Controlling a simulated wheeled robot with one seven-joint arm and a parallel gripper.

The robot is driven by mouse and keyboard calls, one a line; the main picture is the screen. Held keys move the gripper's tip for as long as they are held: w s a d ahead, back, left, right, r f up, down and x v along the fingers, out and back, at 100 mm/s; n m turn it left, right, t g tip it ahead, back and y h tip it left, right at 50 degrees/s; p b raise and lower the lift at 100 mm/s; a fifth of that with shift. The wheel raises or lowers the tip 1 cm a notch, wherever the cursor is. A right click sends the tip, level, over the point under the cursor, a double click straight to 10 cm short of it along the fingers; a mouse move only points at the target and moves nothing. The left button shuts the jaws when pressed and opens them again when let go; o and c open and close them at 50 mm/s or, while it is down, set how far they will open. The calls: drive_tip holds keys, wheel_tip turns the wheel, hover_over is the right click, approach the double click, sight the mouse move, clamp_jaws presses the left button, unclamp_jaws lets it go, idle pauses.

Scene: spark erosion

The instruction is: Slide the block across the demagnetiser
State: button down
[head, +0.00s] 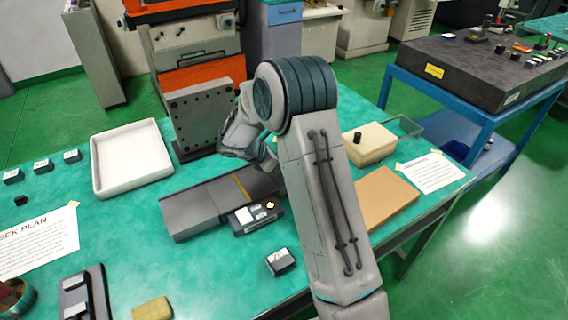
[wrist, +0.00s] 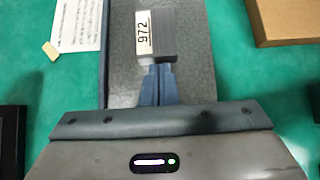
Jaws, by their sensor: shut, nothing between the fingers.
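In the wrist view the block (wrist: 163,32), dark grey with a white label reading 972, rests on a grey flat surface (wrist: 190,85). My gripper (wrist: 158,66) is shut and empty, its blue fingers just behind the block's near face; I cannot tell whether they touch it. In the head view the long grey slab (head: 190,212) with a yellowish stripe, which looks like the demagnetiser, lies on the green table, partly hidden by my arm. A small black unit (head: 256,217) stands against its front side. My fingertips and the 972 block are hidden behind my arm there.
A white tray (head: 130,181) and an upright drilled plate (head: 197,112) stand behind the slab. A brown board (head: 386,198), a cream box (head: 369,146) and a paper sheet (head: 432,172) lie to the right. A small labelled block (head: 280,262) sits in front.

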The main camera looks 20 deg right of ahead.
drive_tip(key=shift+a, duration=0.1)
drive_tip(key=shift+s+a, duration=0.1)
drive_tip(key=shift+a, duration=0.2)
drive_tip(key=a, duration=0.3)
drive_tip(key=shift+s, duration=0.35)
drive_tip(key=v, duration=1)
drive_tip(key=shift+a+b, duration=0.15)
drive_tip(key=shift+b, duration=0.15)
drive_tip(key=s+d+r+m+y, duration=0.2)
drive_tip(key=s+m+y, duration=0.1)
drive_tip(key=s+m, duration=0.4)
drive_tip(key=s+d+r+m+y, duration=0.2)
drive_tip(key=s+m, duration=0.5)
drive_tip(key=s, duration=0.4)
drive_tip(key=s+d+r+m+y, duration=0.2)
drive_tip(key=s+r+m+y, duration=0.1)
drive_tip(key=s+m, duration=0.4)
drive_tip(key=s+r, duration=0.1)
drive_tip(key=s, duration=0.2)
drive_tip(key=shift+y, duration=0.3)
